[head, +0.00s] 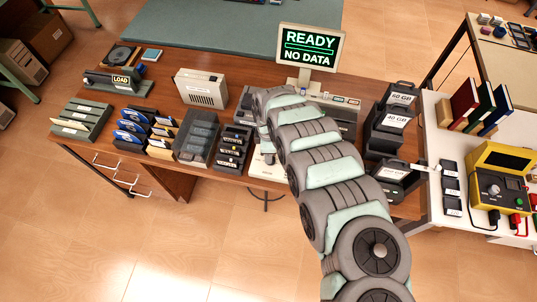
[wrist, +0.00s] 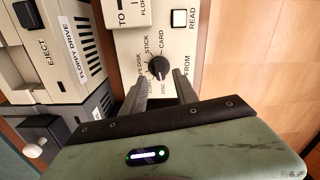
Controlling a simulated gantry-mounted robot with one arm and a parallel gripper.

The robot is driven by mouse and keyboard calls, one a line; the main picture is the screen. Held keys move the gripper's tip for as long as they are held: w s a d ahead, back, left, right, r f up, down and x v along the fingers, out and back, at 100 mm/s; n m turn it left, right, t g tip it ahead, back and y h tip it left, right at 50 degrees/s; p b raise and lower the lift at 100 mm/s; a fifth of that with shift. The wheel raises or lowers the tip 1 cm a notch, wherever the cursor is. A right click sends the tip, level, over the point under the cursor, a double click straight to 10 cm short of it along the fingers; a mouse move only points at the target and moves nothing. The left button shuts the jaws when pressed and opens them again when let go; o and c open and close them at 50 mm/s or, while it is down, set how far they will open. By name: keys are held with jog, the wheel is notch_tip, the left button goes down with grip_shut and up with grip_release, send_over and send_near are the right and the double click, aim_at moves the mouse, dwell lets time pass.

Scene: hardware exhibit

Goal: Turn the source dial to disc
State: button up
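The source dial (wrist: 158,68) is a small black knob on a cream panel (wrist: 125,47). Printed labels around it include STICK, CARD and DISC, with FROM beside them. Its pointer direction is too small to tell. My gripper (wrist: 161,80) is open, its two grey fingers apart with the dial between or just beyond their tips. I cannot tell whether either finger touches it. In the head view my arm covers most of the panel, and the dial is hidden. The screen (head: 308,47) reads READY, NO DATA.
A READ button (wrist: 180,18) and a floppy drive (wrist: 65,40) with an EJECT button sit close to the dial. In the head view, racks of disks (head: 135,125) stand left of my arm and labelled black drives (head: 393,120) stand right.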

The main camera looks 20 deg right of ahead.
notch_tip(320, 180, up, 8)
jog(key=shift+p, duration=0.35)
jog(key=shift+r, duration=0.1)
dwell(0.3)
